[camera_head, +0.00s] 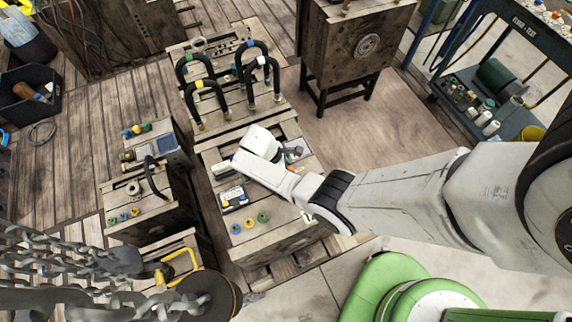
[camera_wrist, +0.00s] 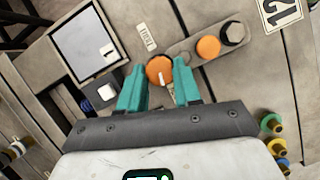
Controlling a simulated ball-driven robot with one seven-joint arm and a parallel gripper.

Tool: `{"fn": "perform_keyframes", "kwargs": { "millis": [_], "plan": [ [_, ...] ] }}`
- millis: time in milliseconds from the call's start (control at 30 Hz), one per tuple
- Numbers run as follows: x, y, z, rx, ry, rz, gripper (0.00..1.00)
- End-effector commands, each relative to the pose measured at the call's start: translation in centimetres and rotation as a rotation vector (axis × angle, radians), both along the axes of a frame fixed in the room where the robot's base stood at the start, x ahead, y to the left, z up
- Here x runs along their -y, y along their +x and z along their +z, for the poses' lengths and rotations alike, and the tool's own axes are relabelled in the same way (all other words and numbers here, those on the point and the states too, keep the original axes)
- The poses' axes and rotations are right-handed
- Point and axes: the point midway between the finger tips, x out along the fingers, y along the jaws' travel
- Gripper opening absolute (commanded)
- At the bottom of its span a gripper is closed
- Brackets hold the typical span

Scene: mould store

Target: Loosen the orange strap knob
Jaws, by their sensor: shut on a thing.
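In the wrist view the round orange knob (camera_wrist: 157,68) sits at the left end of a grey strap plate (camera_wrist: 187,53). It has a white pointer mark. My gripper (camera_wrist: 160,76) has teal fingers on either side of the knob and is shut on it. A second, flat orange disc (camera_wrist: 208,47) sits mid-plate, apart from the fingers, with a dark hex bolt (camera_wrist: 234,33) at the plate's far end. In the head view my arm hides the knob and most of the gripper.
Coloured fittings (camera_wrist: 275,146) stand at right. In the head view several black hose loops (camera_head: 205,85) rise behind the wooden block (camera_head: 285,232), and chains (camera_head: 50,260) hang at front left.

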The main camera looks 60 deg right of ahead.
Motion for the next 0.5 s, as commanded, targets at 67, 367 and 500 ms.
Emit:
{"fn": "perform_keyframes", "kwargs": {
  "millis": [67, 367, 500],
  "plan": [
    [-0.06, 0.03, 0.10, 0.002, 0.001, 0.035, 0.03],
    [-0.09, 0.01, 0.03, 0.002, 0.000, 0.104, 0.03],
    [-0.10, 0.01, 0.00, 0.002, 0.000, 0.110, 0.03]
  ]
}}
